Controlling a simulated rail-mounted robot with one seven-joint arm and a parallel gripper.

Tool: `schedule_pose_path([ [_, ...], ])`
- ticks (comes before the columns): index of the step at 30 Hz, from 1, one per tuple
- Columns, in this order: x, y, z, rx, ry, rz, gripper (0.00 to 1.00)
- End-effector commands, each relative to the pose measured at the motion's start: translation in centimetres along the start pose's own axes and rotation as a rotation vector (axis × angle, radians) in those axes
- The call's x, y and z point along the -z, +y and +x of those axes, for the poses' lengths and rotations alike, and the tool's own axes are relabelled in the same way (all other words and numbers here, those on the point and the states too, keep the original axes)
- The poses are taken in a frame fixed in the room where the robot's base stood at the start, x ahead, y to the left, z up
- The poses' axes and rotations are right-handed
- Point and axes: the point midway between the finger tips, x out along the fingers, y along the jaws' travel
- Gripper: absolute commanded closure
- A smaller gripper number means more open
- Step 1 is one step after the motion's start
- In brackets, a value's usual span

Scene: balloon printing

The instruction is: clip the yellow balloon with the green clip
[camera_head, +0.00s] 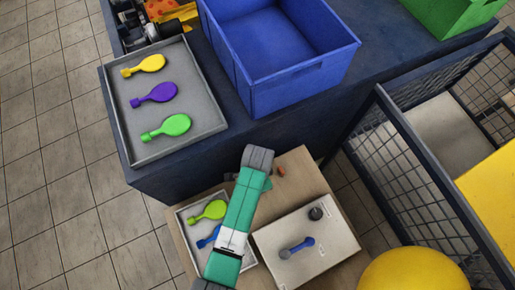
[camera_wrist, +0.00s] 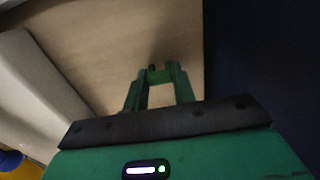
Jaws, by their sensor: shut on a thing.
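The yellow balloon (camera_head: 145,65) lies flat, uninflated, at the far end of the grey tray (camera_head: 213,103) on the dark blue table. My gripper (camera_wrist: 160,74) shows in the wrist view, shut on a small green piece that looks like the green clip (camera_wrist: 159,76), with a dark bit at its far end. The wrist view shows a wooden tabletop beyond the fingertips. In the head view my arm hides most of the gripper above the wooden table, so the clip is not clear there.
A purple balloon (camera_head: 154,93) and a green balloon (camera_head: 166,127) share the grey tray. A tall blue bin (camera_head: 290,84) stands to its right. The wooden table (camera_head: 302,172) holds an orange-red piece (camera_head: 281,171), a lime balloon (camera_head: 208,210) in a tray, and a white board (camera_head: 328,240).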

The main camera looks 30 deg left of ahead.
Motion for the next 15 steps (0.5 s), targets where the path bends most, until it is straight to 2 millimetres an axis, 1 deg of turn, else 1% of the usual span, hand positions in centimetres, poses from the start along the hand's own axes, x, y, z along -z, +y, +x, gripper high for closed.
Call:
schedule_pose_path([
  [5, 0.0, 0.0, -0.6, 0.000, 0.000, 0.000, 0.89],
  [15, 0.0, 0.0, -3.1, 0.000, 0.000, 0.000, 0.89],
])
